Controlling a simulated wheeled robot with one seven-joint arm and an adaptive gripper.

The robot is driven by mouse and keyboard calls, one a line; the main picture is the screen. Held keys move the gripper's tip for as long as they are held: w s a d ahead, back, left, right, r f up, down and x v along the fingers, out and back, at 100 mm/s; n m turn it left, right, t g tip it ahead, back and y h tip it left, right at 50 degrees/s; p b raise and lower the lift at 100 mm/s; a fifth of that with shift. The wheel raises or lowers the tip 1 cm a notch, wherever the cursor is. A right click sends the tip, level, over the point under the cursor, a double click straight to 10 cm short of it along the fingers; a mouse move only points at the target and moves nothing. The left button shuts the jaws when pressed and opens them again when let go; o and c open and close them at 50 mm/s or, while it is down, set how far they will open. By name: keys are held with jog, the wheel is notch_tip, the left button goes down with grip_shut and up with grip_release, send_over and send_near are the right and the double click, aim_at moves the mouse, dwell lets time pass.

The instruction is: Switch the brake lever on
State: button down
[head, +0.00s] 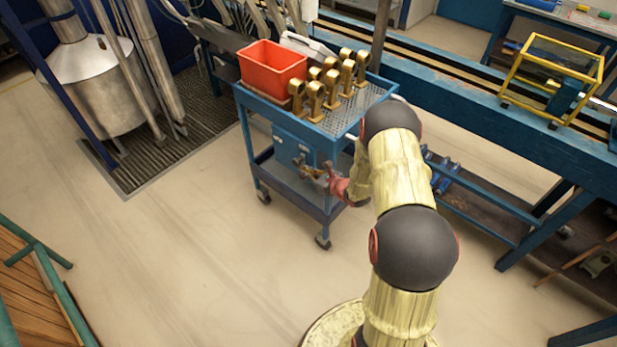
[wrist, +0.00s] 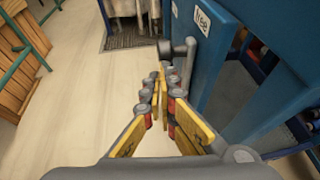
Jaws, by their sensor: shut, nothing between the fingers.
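The brake lever (wrist: 188,47) is a grey handle with a rounded end, sticking out from a blue panel (wrist: 208,60) in the wrist view. A white label (wrist: 202,19) with dark, rotated lettering is on that panel. My gripper (wrist: 160,82) has its yellow fingers closed together, with nothing between them. Its fingertips are just beside and below the lever in the picture; I cannot tell whether they touch it. In the head view, my gripper (head: 322,174) is low at the front of the blue box (head: 287,148) under the cart top. The lever is hard to make out there.
The blue wheeled cart (head: 262,183) carries a red bin (head: 271,68) and several brass-coloured meters (head: 316,101). A long blue bench (head: 480,125) runs behind my arm. A metal tank (head: 95,90) stands on a floor grate at left. The floor in front is clear.

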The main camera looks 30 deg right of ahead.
jog(key=shift+w+r, duration=0.1)
dwell(0.3)
jog(key=shift+w+a+r+g+p, duration=0.1)
jog(key=shift+w+r+g+p, duration=0.1)
jog(key=shift+g+p, duration=0.25)
